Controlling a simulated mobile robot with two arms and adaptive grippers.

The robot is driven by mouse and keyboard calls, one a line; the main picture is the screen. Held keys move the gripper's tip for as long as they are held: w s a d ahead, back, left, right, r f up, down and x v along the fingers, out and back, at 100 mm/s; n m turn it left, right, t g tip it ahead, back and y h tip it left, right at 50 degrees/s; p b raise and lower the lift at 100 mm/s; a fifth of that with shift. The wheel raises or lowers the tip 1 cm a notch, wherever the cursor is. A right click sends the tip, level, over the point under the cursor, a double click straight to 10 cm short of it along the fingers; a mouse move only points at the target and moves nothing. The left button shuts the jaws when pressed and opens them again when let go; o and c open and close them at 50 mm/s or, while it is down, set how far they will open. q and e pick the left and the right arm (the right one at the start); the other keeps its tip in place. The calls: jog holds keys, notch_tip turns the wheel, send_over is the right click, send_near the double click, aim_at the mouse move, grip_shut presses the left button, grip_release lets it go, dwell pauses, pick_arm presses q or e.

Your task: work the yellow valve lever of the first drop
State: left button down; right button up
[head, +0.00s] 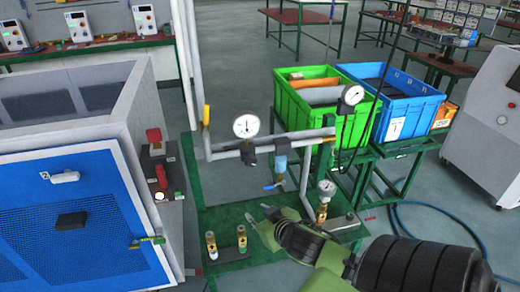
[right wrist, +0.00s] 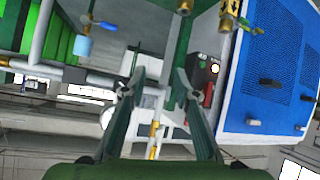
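In the right wrist view, which looks upside down, a yellow lever-like part (right wrist: 154,134) shows between and beyond my fingers. My right gripper (head: 260,214) is in front of the pipework, low and to the right of the lever, with its fingers pointing left and away. Its fingers are spread apart with nothing between them, also in the right wrist view (right wrist: 153,85). It is apart from the lever. My left gripper is not in view.
A round gauge (head: 246,126) and a blue-handled valve (head: 275,185) sit on the pipework. Two small brass-and-white fittings (head: 242,240) stand on the green base. The blue generator cabinet (head: 85,220) is at left; green (head: 320,120) and blue crates (head: 400,105) stand behind.

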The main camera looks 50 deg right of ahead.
jog(key=shift+g, duration=0.8)
jog(key=shift+s+a+f, duration=0.4)
jog(key=shift+s+f, duration=0.05)
jog(key=shift+f, duration=0.2)
jog(key=shift+s+a+f, duration=0.45)
jog(key=shift+s+f, duration=0.05)
jog(key=shift+f, duration=0.15)
jog(key=shift+s+a+f, duration=0.4)
jog(key=shift+s+f, duration=0.05)
jog(key=shift+f, duration=0.2)
jog(key=shift+w+r+n, duration=0.2)
jog(key=shift+w+n, duration=0.05)
jog(key=shift+n, duration=0.05)
grip_shut()
jog(key=n+t+y+b, duration=0.25)
jog(key=n+t, duration=0.65)
jog(key=n, duration=0.9)
send_near(206, 120)
jog(key=a+r, duration=0.2)
jog(key=a, duration=0.3)
jog(key=w+d+p, duration=0.4)
jog(key=w+p, duration=0.1)
jog(key=w, duration=0.3)
jog(key=shift+w+y, duration=0.35)
jog(key=shift+y, duration=0.1)
